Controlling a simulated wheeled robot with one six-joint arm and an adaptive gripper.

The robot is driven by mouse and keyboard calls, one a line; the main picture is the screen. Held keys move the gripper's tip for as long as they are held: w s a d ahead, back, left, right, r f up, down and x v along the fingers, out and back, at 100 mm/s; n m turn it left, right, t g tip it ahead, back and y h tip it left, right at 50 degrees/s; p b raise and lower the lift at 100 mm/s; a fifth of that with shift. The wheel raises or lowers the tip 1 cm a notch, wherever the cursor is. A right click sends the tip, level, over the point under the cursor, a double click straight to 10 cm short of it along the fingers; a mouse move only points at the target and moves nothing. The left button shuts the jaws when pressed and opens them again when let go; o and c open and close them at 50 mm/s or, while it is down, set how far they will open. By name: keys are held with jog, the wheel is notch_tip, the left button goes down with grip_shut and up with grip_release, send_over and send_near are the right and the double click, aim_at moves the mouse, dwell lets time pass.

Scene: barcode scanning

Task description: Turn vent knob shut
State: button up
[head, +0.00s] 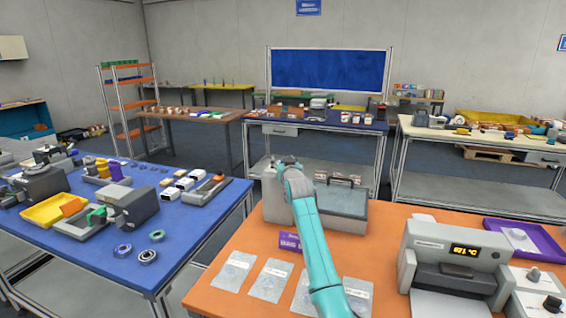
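I cannot tell for sure which part is the vent knob. A dark knob (552,303) sits on a pale control box at the right front of the orange table. A grey box-shaped device (345,203) with a darker lid and a pale upright block (271,195) at its left stand at the table's far edge. My teal arm rises from the bottom middle, and its grey wrist end (290,168) is over the pale block. The fingers of my gripper cannot be made out there, so neither their opening nor any contact is clear.
A grey machine (455,262) with a lit temperature display stands right of my arm. A purple tray (522,238) is behind it. Several clear bags (234,272) lie on the orange table (222,252). A cluttered blue table (190,229) stands at left, separated by a gap.

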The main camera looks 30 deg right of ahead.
jog(key=v, duration=1.2)
dwell(0.3)
